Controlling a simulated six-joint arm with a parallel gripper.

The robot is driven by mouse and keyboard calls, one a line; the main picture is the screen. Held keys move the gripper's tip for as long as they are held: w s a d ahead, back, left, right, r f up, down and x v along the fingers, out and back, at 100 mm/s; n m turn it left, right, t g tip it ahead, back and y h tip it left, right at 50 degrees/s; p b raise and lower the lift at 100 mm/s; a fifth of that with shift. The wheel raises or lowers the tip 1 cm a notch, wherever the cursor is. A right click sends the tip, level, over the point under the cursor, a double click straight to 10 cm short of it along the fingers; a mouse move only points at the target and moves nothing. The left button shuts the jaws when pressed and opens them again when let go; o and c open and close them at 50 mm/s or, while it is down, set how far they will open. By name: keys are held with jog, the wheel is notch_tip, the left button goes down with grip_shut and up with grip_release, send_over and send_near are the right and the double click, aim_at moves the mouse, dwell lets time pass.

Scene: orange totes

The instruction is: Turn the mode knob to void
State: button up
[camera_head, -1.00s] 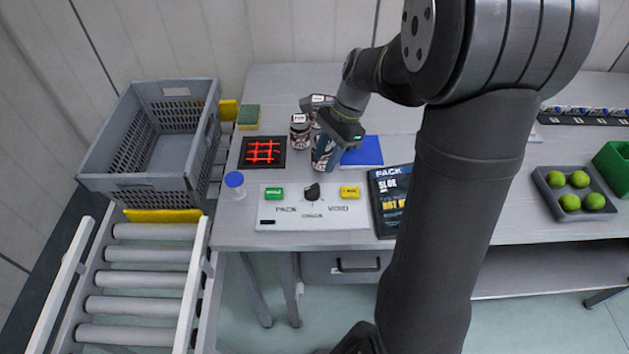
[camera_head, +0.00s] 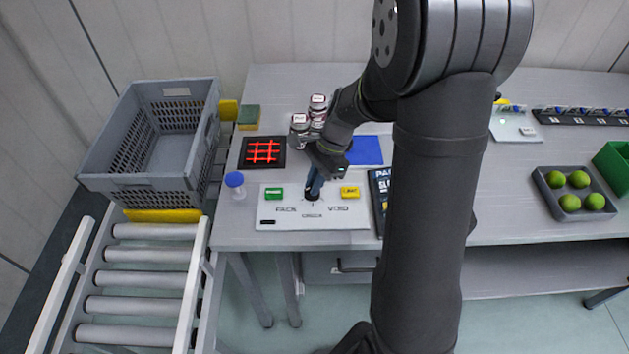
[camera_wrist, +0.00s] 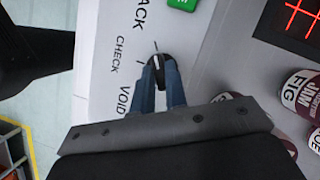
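The mode knob (camera_head: 312,194) is a small dark knob on a white panel (camera_head: 270,222) with PACK, CHECK and VOID labels. In the wrist view the knob (camera_wrist: 157,62) shows a pale mark and sits between my fingertips. My gripper (camera_head: 314,184) reaches down onto it from above, its blue fingers tilted. In the wrist view the gripper (camera_wrist: 160,78) has a narrow gap, with the dark knob filling it. The fingers hide part of the knob, so its exact setting is unclear.
A green button (camera_head: 273,193) and a yellow button (camera_head: 350,192) flank the knob. A blue-capped bottle (camera_head: 235,184) stands left of the panel, jars (camera_head: 299,127) behind it. A dark box (camera_head: 380,190) lies close on the right. A grey tote (camera_head: 150,190) stands at left.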

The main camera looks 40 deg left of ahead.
jog(key=shift+n, duration=0.3)
grip_shut()
jog(key=n+h, duration=0.1)
jog(key=n, duration=0.3)
jog(key=n+h, duration=0.1)
jog(key=n, duration=0.1)
jog(key=shift+a+h, duration=0.25)
jog(key=shift+h, duration=0.05)
jog(key=n+h, duration=0.1)
jog(key=n, duration=0.2)
jog(key=n+t+h, duration=0.1)
jog(key=n, duration=0.2)
jog(key=shift+s+a+n, duration=0.15)
jog(key=shift+n, duration=0.15)
jog(key=n+t, duration=0.1)
jog(key=n, duration=0.1)
jog(key=n+t+h, duration=0.1)
jog(key=n, duration=0.2)
jog(key=shift+s, duration=0.15)
jog(key=n+t, duration=0.2)
jog(key=n, duration=0.3)
jog(key=shift+s+n, duration=0.15)
jog(key=shift+n, duration=0.25)
jog(key=o, duration=0.7)
grip_release()
jog(key=shift+o, duration=0.2)
jog(key=shift+r, duration=0.1)
